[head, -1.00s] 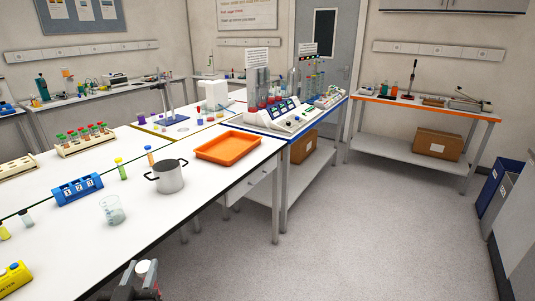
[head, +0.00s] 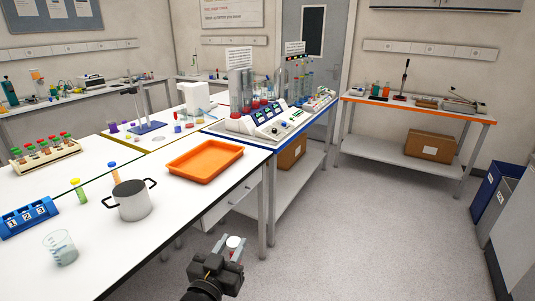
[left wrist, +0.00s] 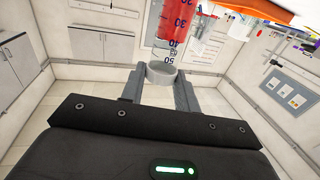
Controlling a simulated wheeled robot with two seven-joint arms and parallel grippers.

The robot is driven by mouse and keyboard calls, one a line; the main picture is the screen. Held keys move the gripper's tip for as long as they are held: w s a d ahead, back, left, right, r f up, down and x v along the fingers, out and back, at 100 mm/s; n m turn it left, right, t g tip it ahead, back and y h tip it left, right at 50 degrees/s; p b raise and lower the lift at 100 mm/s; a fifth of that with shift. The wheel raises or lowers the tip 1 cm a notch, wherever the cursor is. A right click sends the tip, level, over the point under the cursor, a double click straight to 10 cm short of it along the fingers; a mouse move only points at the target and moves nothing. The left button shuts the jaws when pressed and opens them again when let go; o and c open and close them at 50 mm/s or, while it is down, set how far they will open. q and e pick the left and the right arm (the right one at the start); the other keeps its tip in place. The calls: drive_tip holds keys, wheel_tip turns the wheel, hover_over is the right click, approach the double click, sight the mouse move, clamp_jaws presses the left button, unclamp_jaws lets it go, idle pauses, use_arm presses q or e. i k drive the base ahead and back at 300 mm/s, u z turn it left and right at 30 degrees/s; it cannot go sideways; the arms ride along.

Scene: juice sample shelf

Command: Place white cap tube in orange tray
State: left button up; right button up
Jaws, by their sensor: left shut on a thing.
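The white cap tube (head: 235,242) is held by my left gripper (head: 226,253) in front of the table's long edge, over the floor and apart from the table. In the left wrist view the white cap (left wrist: 161,71) sits between the two fingers (left wrist: 160,84). A clear graduated body with red contents (left wrist: 184,25) extends beyond it. The left gripper is shut on the tube. The orange tray (head: 204,161) lies flat and empty on the white table, up and left of the gripper. My right gripper is not in view.
A grey pot (head: 134,203) stands left of the tray. A glass beaker (head: 61,249), a blue numbered rack (head: 29,216) and a rack of several tubes (head: 45,154) are farther left. Lab equipment (head: 262,120) stands behind the tray. The floor (head: 350,230) to the right is clear.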

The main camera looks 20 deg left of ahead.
sight(209, 166)
drive_tip(key=z, duration=0.6)
drive_tip(key=i, duration=1.75)
drive_tip(key=u, duration=0.45)
drive_tip(key=i, duration=1.1)
drive_tip(key=u, duration=1.2)
drive_tip(key=i, duration=0.3)
drive_tip(key=u, duration=0.25)
